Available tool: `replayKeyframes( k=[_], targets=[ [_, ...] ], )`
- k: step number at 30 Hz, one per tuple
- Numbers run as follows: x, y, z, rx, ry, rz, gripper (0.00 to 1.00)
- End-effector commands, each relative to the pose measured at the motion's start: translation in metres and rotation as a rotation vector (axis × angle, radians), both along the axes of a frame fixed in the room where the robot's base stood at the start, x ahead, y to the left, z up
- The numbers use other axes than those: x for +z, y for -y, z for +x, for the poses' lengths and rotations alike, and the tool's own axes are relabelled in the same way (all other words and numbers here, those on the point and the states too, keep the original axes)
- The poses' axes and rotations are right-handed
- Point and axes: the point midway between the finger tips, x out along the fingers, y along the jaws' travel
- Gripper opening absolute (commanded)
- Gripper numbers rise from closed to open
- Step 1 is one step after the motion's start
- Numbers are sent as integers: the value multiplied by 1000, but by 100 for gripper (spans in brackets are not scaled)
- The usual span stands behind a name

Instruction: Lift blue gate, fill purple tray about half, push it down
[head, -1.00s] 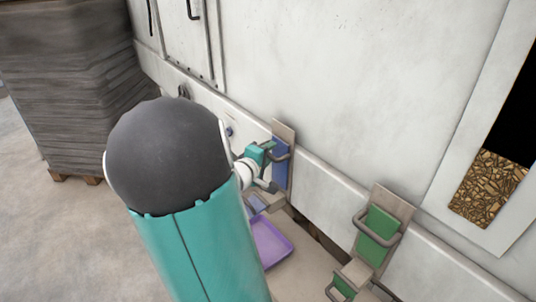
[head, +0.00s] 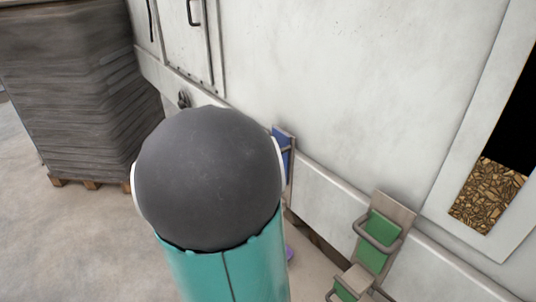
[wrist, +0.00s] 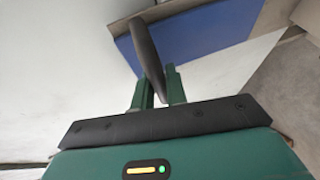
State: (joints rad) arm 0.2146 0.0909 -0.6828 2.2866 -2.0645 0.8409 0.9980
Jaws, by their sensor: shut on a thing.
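The blue gate (head: 281,141) shows as a narrow strip on the white machine wall, mostly hidden behind my arm in the head view. In the wrist view its blue panel (wrist: 205,38) fills the upper middle. My gripper (wrist: 159,84) has its green fingers on either side of the gate's dark bar handle (wrist: 147,48) and is shut on it. The head view hides my gripper behind the arm. Only a small edge of the purple tray (head: 290,254) shows low beside my arm; its inside is hidden, so I cannot tell its fill.
A green gate (head: 378,232) with bar handles is on the wall to the right, with another green part (head: 346,291) below. A window (head: 488,195) at the right shows brown pellets. A stack of grey sheets on a pallet (head: 75,183) stands at the left, with open floor before it.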

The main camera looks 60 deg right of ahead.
Motion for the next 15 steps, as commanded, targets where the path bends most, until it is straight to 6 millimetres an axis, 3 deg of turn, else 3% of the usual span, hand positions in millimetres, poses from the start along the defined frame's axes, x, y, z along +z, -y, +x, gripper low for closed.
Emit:
replayKeyframes(
  k=[8,9,12,15],
  targets=[
    [6,1,1,0,1,-10,0],
    [7,1,1,0,1,-11,16],
    [7,1,1,0,2,-11,36],
    [6,1,1,0,1,-9,36]
  ],
)
